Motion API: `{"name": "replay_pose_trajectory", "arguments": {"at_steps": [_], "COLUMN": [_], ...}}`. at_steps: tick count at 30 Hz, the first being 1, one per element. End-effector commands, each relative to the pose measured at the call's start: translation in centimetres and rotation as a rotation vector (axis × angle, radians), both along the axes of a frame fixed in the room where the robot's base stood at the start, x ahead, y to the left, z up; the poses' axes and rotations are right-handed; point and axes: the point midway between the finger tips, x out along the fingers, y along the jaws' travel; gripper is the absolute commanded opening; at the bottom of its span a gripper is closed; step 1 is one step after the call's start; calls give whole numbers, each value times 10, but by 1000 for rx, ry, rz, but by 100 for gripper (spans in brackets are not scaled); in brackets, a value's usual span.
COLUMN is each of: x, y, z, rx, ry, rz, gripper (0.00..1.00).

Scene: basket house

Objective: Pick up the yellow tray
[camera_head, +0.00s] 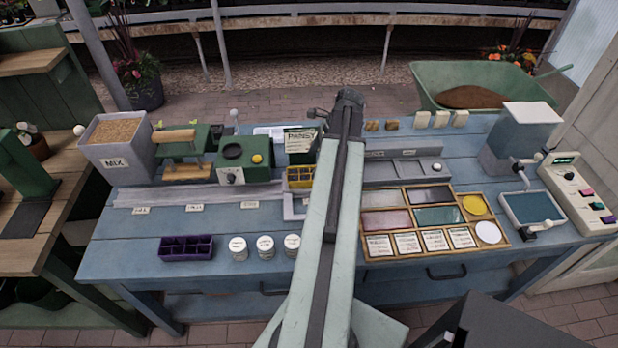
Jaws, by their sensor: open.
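The yellow tray (299,177) is a small box with compartments, near the middle of the blue workbench (130,262). It sits just left of my pale green arm, which may cover its right end. It stands behind a light grey frame-like piece (291,207) and below the PANSY sign (300,141). My arm rises from the bottom of the picture across the bench, with its dark far end above the back of the bench. My gripper's fingers cannot be made out.
A purple compartment tray (187,248) and white labelled tins (265,247) stand at the front left. A green machine (248,168) is left of the yellow tray. A wooden framed tray (376,246) lies right of my arm. Bare bench shows at the front left.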

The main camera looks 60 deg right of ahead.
Motion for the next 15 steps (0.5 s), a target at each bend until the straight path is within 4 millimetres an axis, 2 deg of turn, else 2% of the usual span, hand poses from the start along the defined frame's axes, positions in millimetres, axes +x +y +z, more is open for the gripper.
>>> {"name": "replay_pose_trajectory", "arguments": {"at_steps": [1,2,8,15], "x": [1,1,0,3], "y": [1,1,1,7], "z": [-14,-17,-20,-59], "rx": [0,0,0,-1], "ry": [0,0,0,0], "rz": [-1,-2,-9,-11], "gripper": [89,89,89,89]}}
